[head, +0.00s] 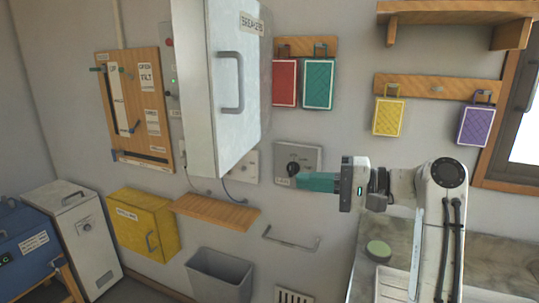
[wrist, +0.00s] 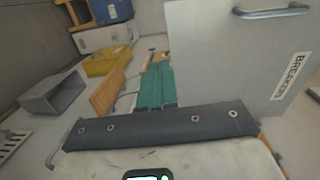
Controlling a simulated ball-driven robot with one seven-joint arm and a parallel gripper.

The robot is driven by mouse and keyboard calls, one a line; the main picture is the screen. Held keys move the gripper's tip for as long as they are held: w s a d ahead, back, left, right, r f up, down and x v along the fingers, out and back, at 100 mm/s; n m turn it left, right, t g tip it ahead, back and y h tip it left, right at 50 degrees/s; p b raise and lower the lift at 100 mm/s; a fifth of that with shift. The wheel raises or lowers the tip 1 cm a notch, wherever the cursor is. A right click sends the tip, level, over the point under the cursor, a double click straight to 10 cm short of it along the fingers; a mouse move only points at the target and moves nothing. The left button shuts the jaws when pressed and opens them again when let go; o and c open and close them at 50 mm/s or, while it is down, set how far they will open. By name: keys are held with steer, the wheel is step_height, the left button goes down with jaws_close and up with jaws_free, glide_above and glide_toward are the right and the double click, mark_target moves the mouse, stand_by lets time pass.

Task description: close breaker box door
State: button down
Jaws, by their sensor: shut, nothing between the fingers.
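The white breaker box door (head: 238,110) fills the upper middle of the head view, with a grey handle (head: 231,82) and a "BREAKERS" label (head: 251,23). It appears swung out from the wall, its handle side nearer the camera. In the wrist view the flat door (wrist: 225,50) stands on the right, with its handle (wrist: 271,12) at the top. My gripper (head: 299,182), with teal fingers, is shut and empty. It points left, below and to the right of the door, apart from it. The fingers (wrist: 158,72) also show in the wrist view. The box interior is hidden.
A grey panel with a black knob (head: 291,168) is on the wall just behind my fingertips. A wooden shelf (head: 215,212), a yellow box (head: 141,222) and a grey bin (head: 219,275) are lower left. Red (head: 284,84) and green (head: 318,90) hanging pads are right of the door.

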step_height(320, 180, up, 4)
steer(key=p, duration=0.4)
glide_toward(230, 150)
steer(key=shift+y, duration=0.4)
steer(key=x, duration=0.5)
steer(key=shift+w+a+f, duration=0.35)
steer(key=shift+w+a, duration=0.1)
steer(key=shift+a, duration=0.4)
